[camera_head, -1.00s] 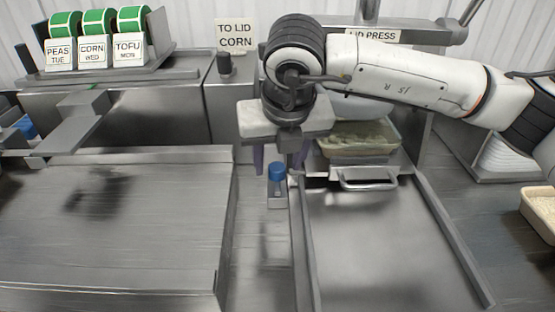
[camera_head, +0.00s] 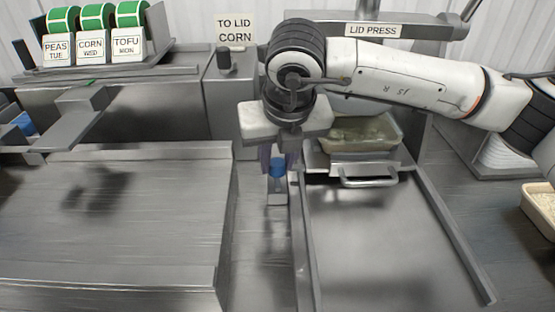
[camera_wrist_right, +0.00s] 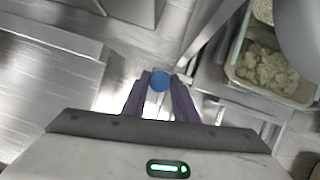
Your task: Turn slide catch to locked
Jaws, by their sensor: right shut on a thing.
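The slide catch has a blue knob (camera_head: 277,167) on a small metal base (camera_head: 277,198), beside the left rail of the slide tray (camera_head: 390,240). My right gripper (camera_head: 277,165) points down from above, with its dark fingers on either side of the knob. In the right wrist view the blue knob (camera_wrist_right: 160,82) sits between the two fingertips (camera_wrist_right: 159,84). The right gripper is shut on the knob. My left gripper does not show.
The lid press holds a filled tray (camera_head: 368,146) above a handle (camera_head: 368,182). Label rolls stand in a rack (camera_head: 110,64) at the back left. A flat steel surface (camera_head: 110,235) lies left of the catch. A rice container (camera_head: 540,208) is at the right edge.

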